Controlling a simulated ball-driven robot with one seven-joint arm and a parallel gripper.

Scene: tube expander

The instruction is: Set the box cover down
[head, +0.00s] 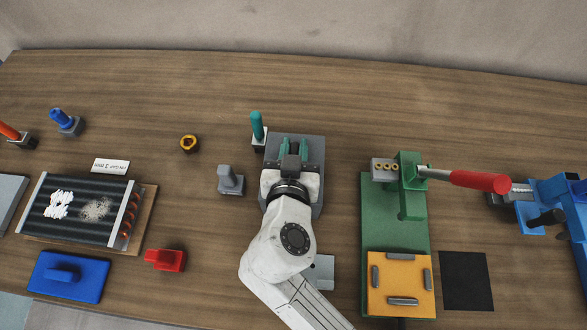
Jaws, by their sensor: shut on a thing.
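My gripper (292,152) is seen from above over the middle of the table, its fingers mostly hidden by my wrist. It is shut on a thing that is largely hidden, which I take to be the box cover. A grey flat piece (314,152) with teal upright parts shows around and beneath my gripper. I cannot tell whether this grey piece is the cover or a fixture below it, nor whether the held thing touches the table.
A teal-handled tool (257,129) and a grey block (230,181) stand close left. A green fixture (395,215) with an orange plate (401,265) is on the right. A blue handled plate (68,275) and red block (166,260) lie front left. The table's back is clear.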

